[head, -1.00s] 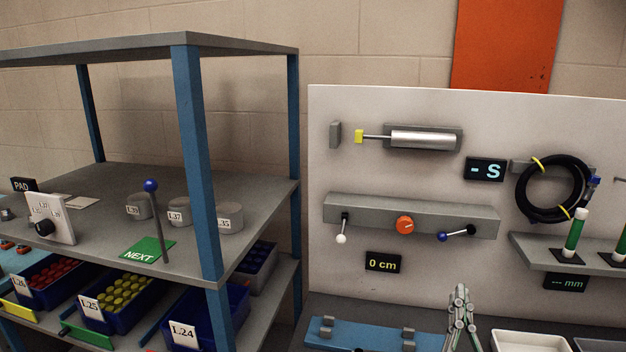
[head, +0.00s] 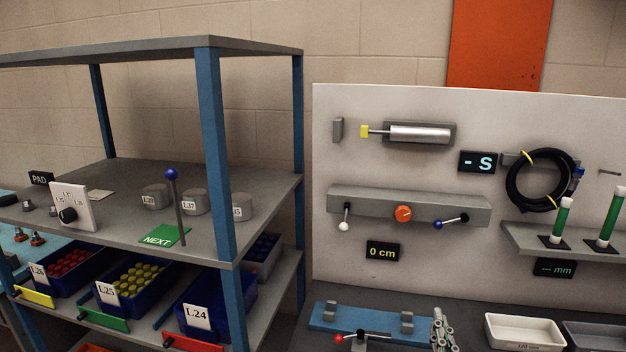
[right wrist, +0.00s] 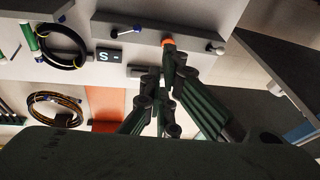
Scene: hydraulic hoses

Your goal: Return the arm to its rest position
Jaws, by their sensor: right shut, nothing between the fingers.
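My right gripper (head: 441,328) shows at the bottom edge of the head view, its grey linked fingers drawn together and empty. It stands in front of the bench, just right of the blue fixture (head: 375,322). In the right wrist view the same gripper (right wrist: 162,88) has its dark fingers converging in front of the panel, with nothing held between them. Most of the right arm is hidden below the head view. My left gripper shows in neither view.
A white panel (head: 345,270) carries a cylinder (head: 420,134), levers, an orange knob (head: 403,213) and a coiled black hose (head: 514,185). A shelf (head: 110,215) with blue bins stands left. A white tray (head: 497,342) lies right of the gripper. A red-knobbed lever (head: 339,339) is near the fixture.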

